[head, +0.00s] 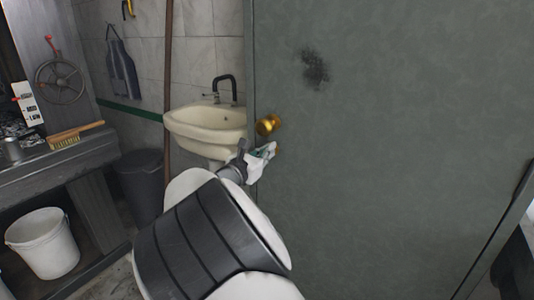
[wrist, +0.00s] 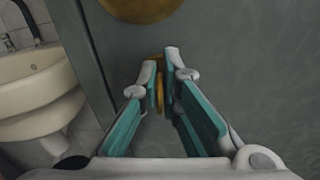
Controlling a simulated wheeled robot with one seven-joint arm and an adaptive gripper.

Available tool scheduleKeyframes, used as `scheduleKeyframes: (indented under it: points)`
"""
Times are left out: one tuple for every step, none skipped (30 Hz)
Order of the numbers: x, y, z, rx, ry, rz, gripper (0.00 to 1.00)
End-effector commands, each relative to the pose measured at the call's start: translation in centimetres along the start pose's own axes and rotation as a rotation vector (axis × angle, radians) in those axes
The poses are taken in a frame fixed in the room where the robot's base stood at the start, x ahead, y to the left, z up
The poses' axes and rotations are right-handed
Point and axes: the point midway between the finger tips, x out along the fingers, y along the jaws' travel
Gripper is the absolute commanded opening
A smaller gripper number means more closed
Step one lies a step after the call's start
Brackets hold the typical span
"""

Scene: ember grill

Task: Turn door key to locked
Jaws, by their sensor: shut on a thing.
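The grey-green door (head: 390,140) fills the right side of the head view. A round brass knob (head: 267,125) sits near its left edge, and its underside shows at the top of the wrist view (wrist: 140,8). Below the knob is the small brass key (wrist: 160,90), seen edge-on and upright in the wrist view. My gripper (wrist: 163,78) is shut on the key, one finger on each side. In the head view my gripper (head: 264,152) is at the door just under the knob, and the key is mostly hidden. The keyhole is hard to make out.
A cream sink (head: 207,128) with a dark tap stands left of the door edge. A dark bin (head: 141,185) and a white bucket (head: 43,243) are at the left. A brush (head: 76,134) lies on the counter.

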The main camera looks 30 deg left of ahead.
Motion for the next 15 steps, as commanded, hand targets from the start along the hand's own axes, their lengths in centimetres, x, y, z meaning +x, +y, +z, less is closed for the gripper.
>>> scheduleKeyframes:
  points:
    - [0.00, 0.03, -0.20, 0.032, 0.000, 0.002, 0.00]
    - [0.00, 0.01, -0.20, 0.056, 0.000, 0.002, 0.00]
    - [0.00, -0.01, -0.20, 0.089, 0.000, 0.002, 0.00]
    - [0.01, -0.03, -0.21, 0.115, 0.000, 0.002, 0.00]
    - [0.01, -0.05, -0.24, 0.141, 0.000, 0.002, 0.00]
    - [0.02, -0.09, -0.28, 0.178, 0.000, 0.002, 0.00]
    - [0.03, -0.13, -0.30, 0.206, 0.000, 0.002, 0.00]
    - [0.04, -0.16, -0.30, 0.236, 0.000, 0.002, 0.00]
    - [0.05, -0.22, -0.32, 0.274, 0.000, 0.002, 0.00]
    - [0.05, -0.26, -0.36, 0.303, 0.000, 0.002, 0.00]
    - [0.06, -0.29, -0.40, 0.331, 0.000, 0.002, 0.00]
    - [0.06, -0.33, -0.40, 0.370, 0.000, 0.002, 0.00]
    - [0.06, -0.35, -0.39, 0.399, 0.000, 0.002, 0.00]
    - [0.06, -0.37, -0.42, 0.427, 0.000, 0.002, 0.00]
    - [0.06, -0.40, -0.47, 0.465, 0.000, 0.002, 0.00]
